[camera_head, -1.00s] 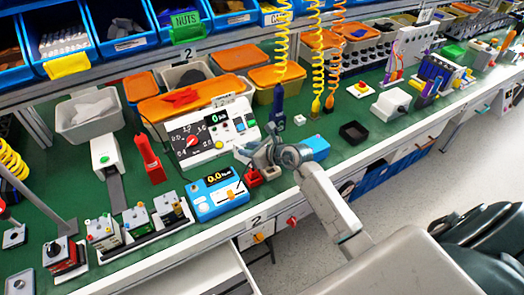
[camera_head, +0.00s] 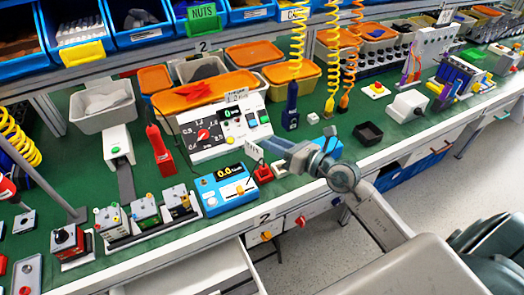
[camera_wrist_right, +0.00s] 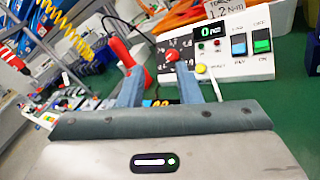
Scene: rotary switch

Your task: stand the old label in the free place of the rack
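A small white card (camera_head: 254,151), which looks like the old label, stands in front of the white control panel, just above a small red block (camera_head: 263,174). In the right wrist view a thin white strip (camera_wrist_right: 213,86), likely this card nearly edge-on, shows outside the right-hand finger. The red block and a small white block (camera_head: 279,168) beside it look like the rack; its slots are too small to tell. My right gripper (camera_head: 272,147) is right of the card. In the wrist view its two fingers (camera_wrist_right: 160,85) are apart with nothing between them. My left gripper is out of view.
The control panel (camera_head: 190,146) with a red knob stands behind, with a "1.2 N·m" label (camera_head: 237,95) at its top. A blue meter (camera_head: 209,197) is left of the red block. A black tray (camera_head: 368,133) is to the right. Coiled hoses hang behind.

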